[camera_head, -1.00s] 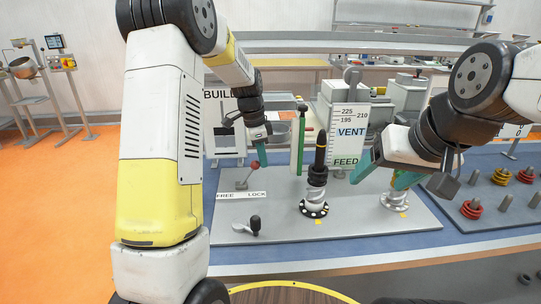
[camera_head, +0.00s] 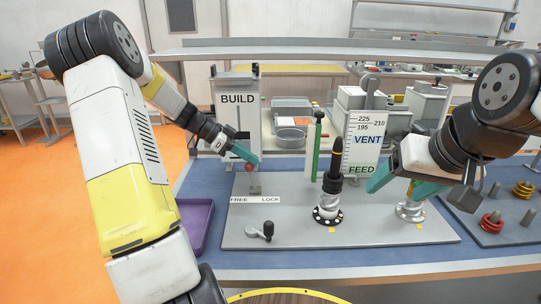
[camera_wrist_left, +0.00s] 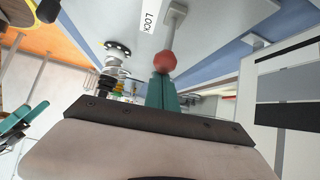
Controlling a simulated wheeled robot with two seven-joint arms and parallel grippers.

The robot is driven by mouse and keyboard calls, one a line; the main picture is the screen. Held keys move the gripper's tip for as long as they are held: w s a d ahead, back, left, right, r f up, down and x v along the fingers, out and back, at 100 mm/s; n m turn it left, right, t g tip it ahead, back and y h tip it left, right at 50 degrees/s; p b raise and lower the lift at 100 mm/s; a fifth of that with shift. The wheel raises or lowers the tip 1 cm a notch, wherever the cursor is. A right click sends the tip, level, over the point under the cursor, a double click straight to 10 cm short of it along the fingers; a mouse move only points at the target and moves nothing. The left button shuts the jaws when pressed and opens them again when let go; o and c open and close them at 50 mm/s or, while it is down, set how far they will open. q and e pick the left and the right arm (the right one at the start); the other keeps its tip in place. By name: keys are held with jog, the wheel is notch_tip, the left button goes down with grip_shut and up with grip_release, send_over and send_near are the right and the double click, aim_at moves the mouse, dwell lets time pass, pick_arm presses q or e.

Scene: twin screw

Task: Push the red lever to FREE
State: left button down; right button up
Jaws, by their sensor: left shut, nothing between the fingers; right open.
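The red lever knob (camera_head: 249,167) tops a short grey stem on the grey board, behind the FREE/LOCK label (camera_head: 255,199). The lever now stands nearly upright, leaning slightly toward the FREE side at left. My left gripper (camera_head: 243,155) is shut, its teal fingertips against or very near the knob. In the left wrist view, the knob (camera_wrist_left: 165,62) sits right at the tips of the shut fingers (camera_wrist_left: 163,90); the word LOCK shows beyond. Exact contact cannot be told. My right gripper (camera_head: 402,184) is open around or above the right screw (camera_head: 410,209), apart from the lever.
A black-topped screw post (camera_head: 331,188) and a green upright bar (camera_head: 315,150) stand right of the lever. A small black-knobbed crank (camera_head: 267,230) lies in front. A purple tray (camera_head: 195,224) is at left. The BUILD panel (camera_head: 238,105) rises behind.

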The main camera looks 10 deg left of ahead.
pick_arm(q)
jog(key=shift+s+a+f+t+h, duration=0.2)
jog(key=shift+a+f+h, duration=0.1)
jog(key=shift+a+h, duration=0.45)
jog(key=shift+s+a+f+t+h, duration=0.15)
jog(key=shift+a+f+h, duration=0.25)
jog(key=shift+a, duration=0.6)
jog(key=shift+s+a+f+t+h, duration=0.1)
jog(key=shift+s+a+f+h, duration=0.1)
jog(key=shift+a+h, duration=0.6)
jog(key=shift+a+f, duration=0.15)
jog(key=shift+a, duration=0.05)
